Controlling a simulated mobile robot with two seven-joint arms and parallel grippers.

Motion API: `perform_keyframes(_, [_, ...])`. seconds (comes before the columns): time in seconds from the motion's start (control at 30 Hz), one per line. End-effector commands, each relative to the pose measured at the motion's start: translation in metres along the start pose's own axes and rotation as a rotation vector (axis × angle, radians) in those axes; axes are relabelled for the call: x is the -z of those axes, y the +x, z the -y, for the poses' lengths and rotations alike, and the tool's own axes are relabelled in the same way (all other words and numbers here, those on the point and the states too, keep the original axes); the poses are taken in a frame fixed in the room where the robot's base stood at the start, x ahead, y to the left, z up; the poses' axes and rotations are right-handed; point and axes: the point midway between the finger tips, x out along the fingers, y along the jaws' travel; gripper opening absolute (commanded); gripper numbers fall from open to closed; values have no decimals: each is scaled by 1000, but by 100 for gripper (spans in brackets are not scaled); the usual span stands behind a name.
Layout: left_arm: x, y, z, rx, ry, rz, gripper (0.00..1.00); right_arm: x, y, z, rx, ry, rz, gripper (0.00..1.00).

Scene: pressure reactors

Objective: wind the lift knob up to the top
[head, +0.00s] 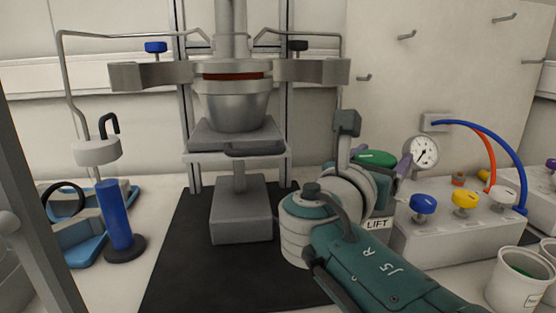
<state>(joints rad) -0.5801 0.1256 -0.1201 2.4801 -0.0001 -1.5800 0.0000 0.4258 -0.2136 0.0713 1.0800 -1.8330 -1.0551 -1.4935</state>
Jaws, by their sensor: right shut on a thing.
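The lift knob (375,158) shows as a green disc above the "LIFT" label (377,224), right of the reactor stand. My right gripper (388,167) is shut on it, and my wrist hides most of the fingers and the knob's lower part. A purple finger part shows at the knob's right side. The lift platform (238,160) stands on a grey post and base, with the steel vessel (232,108) on or just above it. The vessel's top meets the head at a red ring (232,76), between two grey clamp halves. My left gripper is out of view.
A control box (455,240) with blue, yellow and white knobs stands right of my right wrist, below a pressure gauge (422,153). A white cup (520,280) is at the lower right. A blue cylinder (115,215) and blue trays are at left. The black mat (190,260) is mostly clear in front.

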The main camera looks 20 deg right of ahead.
Motion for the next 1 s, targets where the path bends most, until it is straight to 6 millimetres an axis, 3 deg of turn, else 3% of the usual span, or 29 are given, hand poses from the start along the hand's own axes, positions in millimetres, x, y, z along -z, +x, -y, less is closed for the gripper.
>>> perform_keyframes(0.5, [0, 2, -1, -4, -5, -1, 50, -1, 0, 1, 23, 1, 2, 18])
perform_keyframes(0.53, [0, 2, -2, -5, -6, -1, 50, -1, 0, 1, 23, 2, 2, 75])
perform_keyframes(0.77, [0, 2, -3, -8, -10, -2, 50, -1, 0, 1, 22, 1, 2, 100])
perform_keyframes(1.0, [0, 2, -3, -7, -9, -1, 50, 0, 0, 1, 21, 1, 1, 100])
